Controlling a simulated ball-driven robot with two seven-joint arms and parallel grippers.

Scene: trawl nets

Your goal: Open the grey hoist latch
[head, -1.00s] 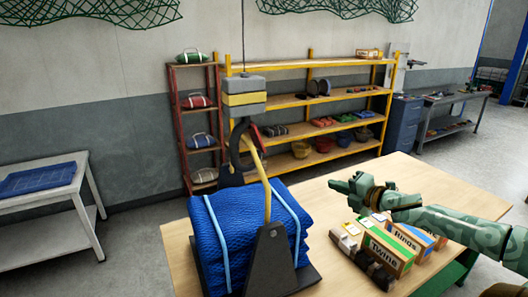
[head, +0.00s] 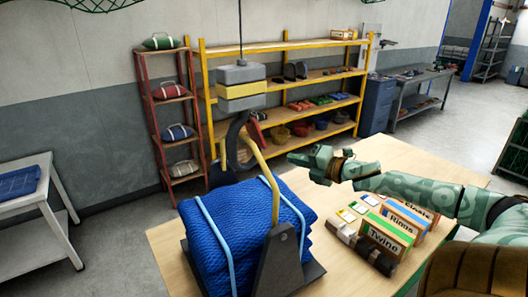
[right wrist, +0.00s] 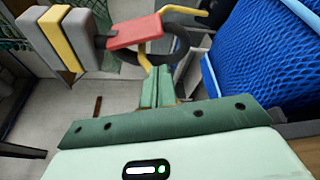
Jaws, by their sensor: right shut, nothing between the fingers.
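The grey hoist block (head: 240,86) with a yellow band hangs on a cable; it also shows in the right wrist view (right wrist: 95,25). Below it is a dark hook (head: 233,143), seen as a black ring (right wrist: 183,45). A red latch (right wrist: 135,33) lies across the hook's mouth side; the latch itself looks red, not grey. A yellow bail (head: 262,172) rises from the cradle to the hook. My right gripper (head: 293,158) is shut and empty, right of the hook. In the right wrist view its fingers (right wrist: 158,72) point towards the latch, apparently short of it. My left gripper is out of view.
A folded blue net (head: 235,222) sits strapped in a dark cradle (head: 280,262) on the wooden table (head: 385,150). Several boxes (head: 390,230) stand below my right arm. Shelves (head: 290,85) stand behind, and a white table (head: 35,225) is at left.

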